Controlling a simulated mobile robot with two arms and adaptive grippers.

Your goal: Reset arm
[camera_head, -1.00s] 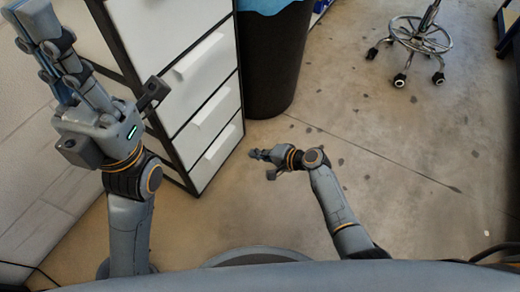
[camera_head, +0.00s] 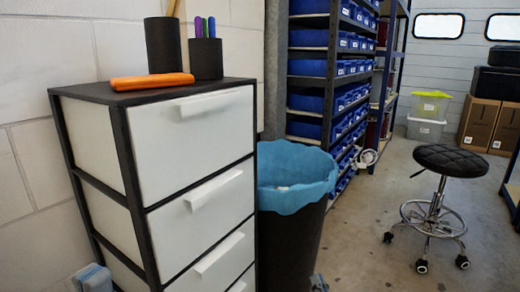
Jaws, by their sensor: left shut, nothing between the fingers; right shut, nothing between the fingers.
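The tip of my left gripper (camera_head: 94,279) shows as a grey-blue shape at the bottom left edge, in front of the lower left side of the drawer cabinet. It is shut and empty. A small grey part of my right gripper (camera_head: 320,284) shows at the bottom edge, just right of the black bin's lower part. It is shut and empty. The rest of both arms is below the picture and hidden.
A white drawer cabinet (camera_head: 195,145) with a black frame stands at left, bearing an orange case (camera_head: 152,81) and two black cups. A black bin (camera_head: 288,235) with a blue liner stands beside it. Blue-bin shelving (camera_head: 308,69) is behind. A black stool (camera_head: 446,160) stands right.

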